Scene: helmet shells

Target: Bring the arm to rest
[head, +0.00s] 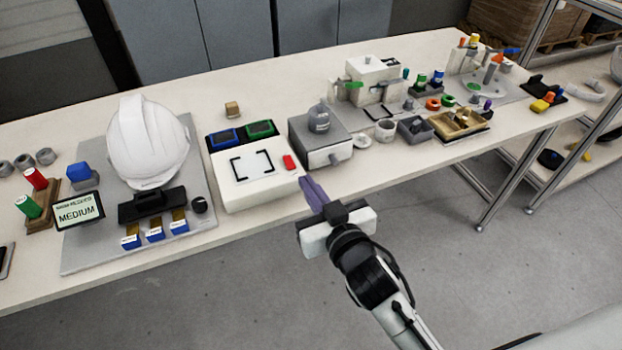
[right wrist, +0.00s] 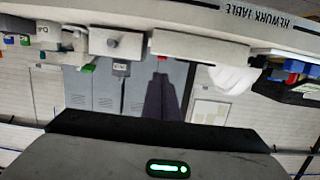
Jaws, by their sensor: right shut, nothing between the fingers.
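My right gripper (head: 314,193) is in front of the table's front edge, near the white box with black corner marks (head: 258,185). Its purple-grey fingers are together with nothing between them. The fingers also show in the right wrist view (right wrist: 161,98), where the scene appears upside down. The arm reaches in from the lower right in the head view. A white helmet shell (head: 148,145) stands on a grey board to the left, apart from the gripper. My left gripper is in neither view.
The long table (head: 270,93) runs across the head view. A grey box (head: 318,155) with a knob sits just beyond my right gripper. A sign reading MEDIUM (head: 78,211) and several small parts stand at the left. The floor (head: 210,305) in front is clear.

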